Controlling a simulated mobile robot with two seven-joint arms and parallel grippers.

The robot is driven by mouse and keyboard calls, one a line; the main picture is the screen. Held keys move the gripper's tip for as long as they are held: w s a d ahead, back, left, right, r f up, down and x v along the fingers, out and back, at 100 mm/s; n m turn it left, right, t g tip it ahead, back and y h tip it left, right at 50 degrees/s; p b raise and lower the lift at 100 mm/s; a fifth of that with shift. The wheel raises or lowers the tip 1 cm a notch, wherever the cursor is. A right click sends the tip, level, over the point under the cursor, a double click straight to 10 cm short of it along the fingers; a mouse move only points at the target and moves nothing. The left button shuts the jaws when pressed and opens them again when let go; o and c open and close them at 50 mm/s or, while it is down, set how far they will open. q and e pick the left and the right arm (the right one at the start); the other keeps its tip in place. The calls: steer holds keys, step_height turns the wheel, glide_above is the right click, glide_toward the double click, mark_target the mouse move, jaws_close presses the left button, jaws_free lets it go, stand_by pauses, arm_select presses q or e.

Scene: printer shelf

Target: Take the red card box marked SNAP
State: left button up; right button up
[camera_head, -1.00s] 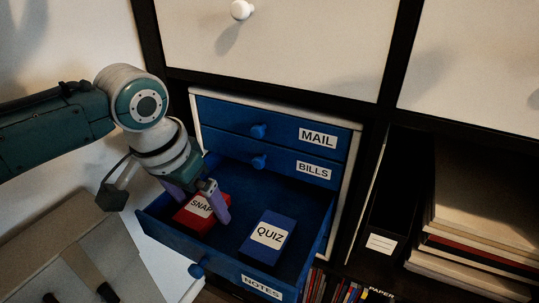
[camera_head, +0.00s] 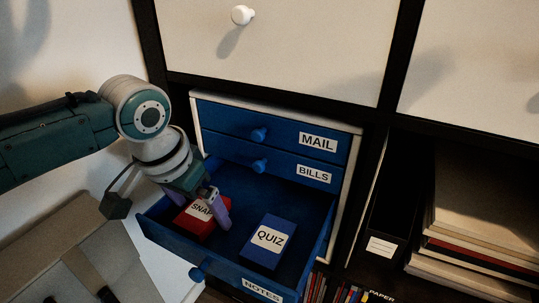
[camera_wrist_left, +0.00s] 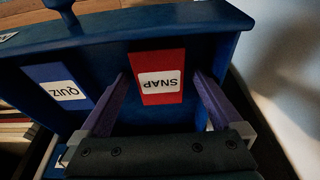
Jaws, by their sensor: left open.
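The red card box marked SNAP (camera_head: 193,226) lies in the left part of the open blue NOTES drawer (camera_head: 170,238), label up. It also shows in the left wrist view (camera_wrist_left: 158,63). My left gripper (camera_head: 208,218) is in the drawer at the box, open, pointing down. In the left wrist view its purple fingers (camera_wrist_left: 160,90) stand on either side of the red box, apart from each other. I cannot tell whether they touch it. The gripper hides part of the box in the head view. My right gripper is not in view.
A blue box marked QUIZ (camera_head: 268,241) lies in the same drawer to the right. The shut MAIL drawer (camera_head: 285,134) and BILLS drawer (camera_head: 285,166) are above, with blue knobs. A black file holder (camera_head: 392,215) and stacked papers (camera_head: 475,235) stand at the right.

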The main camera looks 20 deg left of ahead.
arm_select(q)
steer(key=c, duration=1.4)
steer(key=shift+r, duration=0.15)
